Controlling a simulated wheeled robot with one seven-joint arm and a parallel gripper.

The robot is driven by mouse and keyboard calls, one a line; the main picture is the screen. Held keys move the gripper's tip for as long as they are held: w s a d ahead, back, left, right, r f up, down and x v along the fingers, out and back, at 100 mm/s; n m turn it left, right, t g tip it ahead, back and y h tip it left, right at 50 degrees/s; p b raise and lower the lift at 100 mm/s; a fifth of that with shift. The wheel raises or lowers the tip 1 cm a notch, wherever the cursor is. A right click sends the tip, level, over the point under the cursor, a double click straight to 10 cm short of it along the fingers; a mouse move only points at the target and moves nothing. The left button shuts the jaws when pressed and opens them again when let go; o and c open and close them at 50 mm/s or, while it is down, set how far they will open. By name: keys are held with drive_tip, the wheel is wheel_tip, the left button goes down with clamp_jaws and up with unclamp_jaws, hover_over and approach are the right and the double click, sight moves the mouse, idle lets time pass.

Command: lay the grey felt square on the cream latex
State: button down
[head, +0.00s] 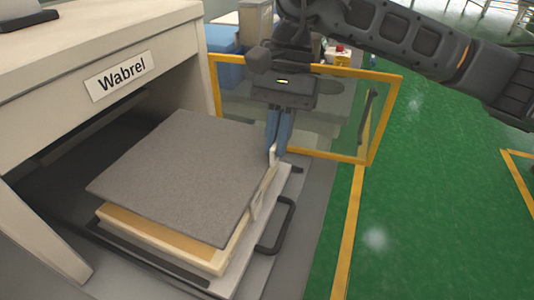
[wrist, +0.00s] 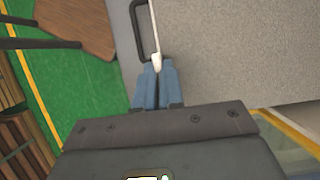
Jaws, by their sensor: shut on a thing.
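The grey felt square (head: 185,170) lies roughly flat over the cream latex (head: 165,236), covering most of it. A strip of the latex shows along the near edge. I cannot tell whether the felt rests fully on it or hangs slightly above. My gripper (head: 275,152) is at the felt's far right corner, blue fingers pointing down and closed on a small pale piece at that edge. In the wrist view the fingers of my gripper (wrist: 157,72) pinch this pale piece beside the felt (wrist: 240,50). The latex is hidden there.
The stack sits on a pale tray (head: 238,278) with a dark handle (head: 284,225), under a bench labelled Wabrel (head: 122,76). A yellow-framed clear panel (head: 383,125) stands behind my gripper. Green floor (head: 440,220) lies open on the right.

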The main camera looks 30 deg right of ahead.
sight(268, 158)
drive_tip(key=shift+w+a+f, duration=0.4)
drive_tip(key=shift+a+f, duration=0.25)
drive_tip(key=shift+a, duration=0.05)
drive_tip(key=shift+f+p, duration=0.4)
drive_tip(key=shift+f, duration=1.6)
drive_tip(key=c, duration=1.3)
unclamp_jaws()
drive_tip(key=shift+o, duration=0.2)
drive_tip(key=shift+r, duration=0.2)
drive_tip(key=b+v, duration=0.1)
drive_tip(key=v, duration=1.1)
